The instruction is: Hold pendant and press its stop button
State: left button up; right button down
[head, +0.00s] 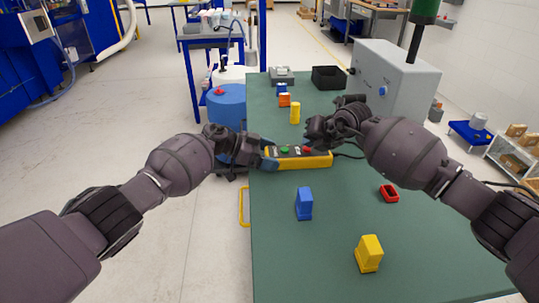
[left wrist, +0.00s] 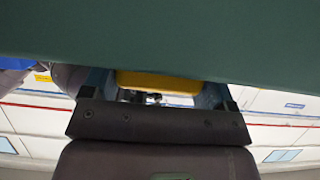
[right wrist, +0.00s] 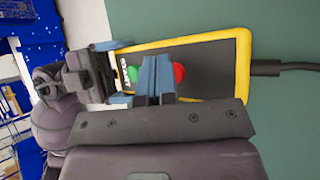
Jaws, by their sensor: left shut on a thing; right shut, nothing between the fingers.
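The yellow pendant (head: 318,162) with a black face lies at the left edge of the green table. A green button and a red button (right wrist: 179,75) show on its face. My left gripper (head: 270,158) is shut on the pendant's left end; its yellow end also shows between the fingers in the left wrist view (left wrist: 158,82). My right gripper (right wrist: 155,78) is shut and empty over the pendant's face. In the right wrist view its fingertips lie between the green and red buttons, partly covering both. I cannot tell whether they touch the face.
On the green table (head: 330,230) stand a blue block (head: 304,203) and a yellow block (head: 369,253), with a small red open part (head: 389,193). More blocks and a black bin (head: 328,77) are farther back. A grey machine (head: 392,80) stands at the right. A cable leaves the pendant's right end.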

jog(key=shift+r, duration=0.25)
jog(key=shift+r, duration=3)
pick_arm(q)
jog(key=o, duration=1.2)
